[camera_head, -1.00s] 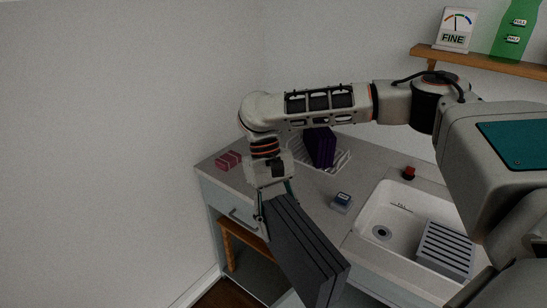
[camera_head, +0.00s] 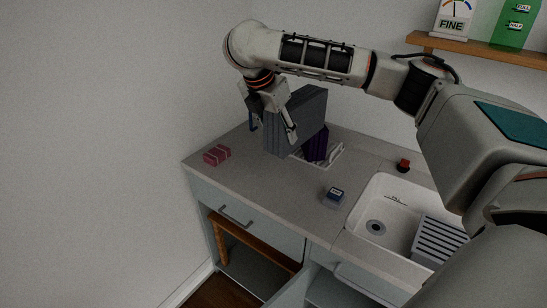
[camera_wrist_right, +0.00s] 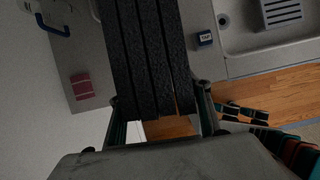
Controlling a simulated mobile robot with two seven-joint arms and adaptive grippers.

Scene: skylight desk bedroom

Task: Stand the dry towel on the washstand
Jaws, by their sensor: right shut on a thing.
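The dark grey folded towel (camera_head: 305,110) is a thick layered slab, held upright above the back of the washstand (camera_head: 265,185). My right gripper (camera_head: 272,122) is shut on its near left end; the towel also fills the middle of the wrist view (camera_wrist_right: 150,50). In the head view the towel overlaps the purple slab (camera_head: 318,145) standing in a white rack (camera_head: 335,155), and hides part of both. I cannot tell whether the towel touches the purple slab or the counter. My left gripper is not in view.
A small blue-topped box (camera_head: 335,195) stands near the basin (camera_head: 372,205), with a red knob (camera_head: 403,164) behind. The front-left counter is clear.

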